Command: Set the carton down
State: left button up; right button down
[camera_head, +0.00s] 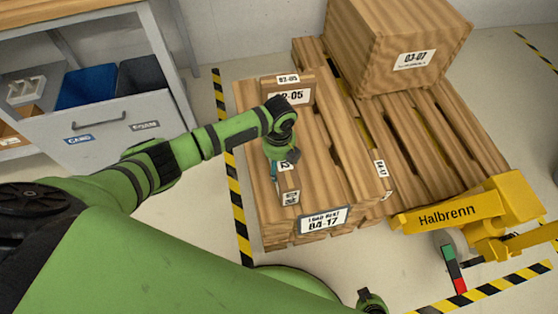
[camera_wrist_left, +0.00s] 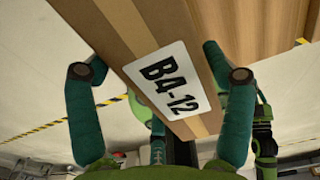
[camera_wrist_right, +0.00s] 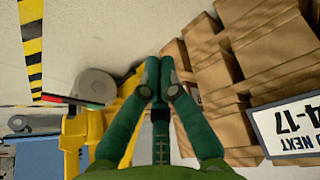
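A carton with a white label B4-12 (camera_wrist_left: 130,30) lies between the fingers of my left gripper (camera_wrist_left: 155,62) in the left wrist view. It looks slanted there, and I cannot tell whether both fingers press on it. In the head view my left gripper (camera_head: 283,158) points down over the near left part of the pallet load, with this narrow carton (camera_head: 289,182) under it. Whether the carton's underside touches the boards is hidden. My right gripper (camera_wrist_right: 157,75) is shut and empty, away from the carton.
A carton labelled 02-05 (camera_head: 299,92) stands just behind. A large carton 03-07 (camera_head: 400,40) sits back right. A yellow Halbrenn pallet truck (camera_head: 450,212) is at the right.

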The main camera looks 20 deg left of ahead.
pick_arm(q)
jog(key=shift+o, duration=0.5)
jog(key=shift+r, duration=0.1)
jog(key=shift+r, duration=0.3)
notch_tip(320, 180, up, 11)
jog(key=shift+f+p, duration=0.2)
jog(key=shift+p, duration=0.95)
jog(key=shift+r, duration=0.5)
pick_arm(e)
jog(key=s+g, duration=0.1)
jog(key=s, duration=0.6)
jog(key=shift+d+g, duration=0.2)
jog(key=shift+g, duration=0.2)
